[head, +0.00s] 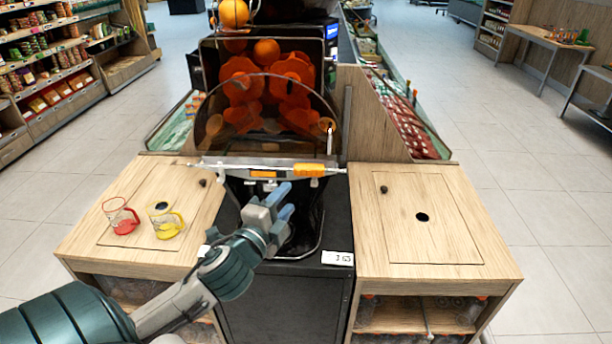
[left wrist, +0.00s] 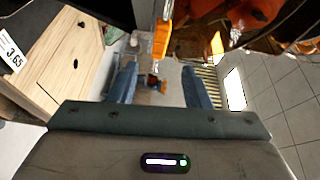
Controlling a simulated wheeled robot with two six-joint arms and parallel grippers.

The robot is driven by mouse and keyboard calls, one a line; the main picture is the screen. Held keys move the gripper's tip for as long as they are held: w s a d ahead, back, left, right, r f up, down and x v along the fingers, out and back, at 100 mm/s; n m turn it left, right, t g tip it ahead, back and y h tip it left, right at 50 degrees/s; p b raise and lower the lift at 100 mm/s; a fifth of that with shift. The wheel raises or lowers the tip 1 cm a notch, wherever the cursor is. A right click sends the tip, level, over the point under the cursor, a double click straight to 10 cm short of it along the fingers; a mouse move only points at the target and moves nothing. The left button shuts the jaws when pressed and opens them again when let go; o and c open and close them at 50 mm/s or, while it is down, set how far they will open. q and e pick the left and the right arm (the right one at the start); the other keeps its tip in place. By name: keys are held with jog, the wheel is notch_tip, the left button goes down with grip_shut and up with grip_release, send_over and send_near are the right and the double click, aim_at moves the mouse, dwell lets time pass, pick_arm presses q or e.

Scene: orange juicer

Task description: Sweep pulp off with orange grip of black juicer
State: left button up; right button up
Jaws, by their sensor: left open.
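The black juicer (head: 237,192) stands in the middle of the head view, with oranges and orange squeezing parts behind its clear cover. An orange grip (head: 309,170) sits on the pale bar across its front. A smaller orange piece (head: 263,174) is to its left. My left gripper (head: 276,203) is in front of and below the bar, with blue fingers apart and nothing held. In the left wrist view, an orange grip (left wrist: 161,38) is beyond the open fingers, roughly between them and apart from them. Pulp cannot be made out. My right gripper is not in view.
A red-based cup (head: 122,217) and a yellow-handled cup (head: 166,222) stand on the left wooden counter (head: 110,255). The right wooden counter (head: 440,220) is clear apart from a small dark knob and a hole. A price card (head: 337,258) is at the stand's front edge.

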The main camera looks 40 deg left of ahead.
aim_at(307, 174)
pick_arm(q)
jog(key=shift+m, duration=0.5)
jog(key=w+p, duration=0.1)
jog(key=w, duration=0.2)
jog(key=w+a+p, duration=0.1)
jog(key=w, duration=0.2)
jog(key=w+p, duration=0.1)
jog(key=w, duration=0.2)
jog(key=shift+w+a+r, duration=0.1)
jog(key=shift+w+a, duration=0.15)
jog(key=shift+w, duration=0.05)
jog(key=shift+w+a, duration=0.1)
jog(key=shift+w, duration=0.45)
jog(key=c, duration=0.9)
grip_shut()
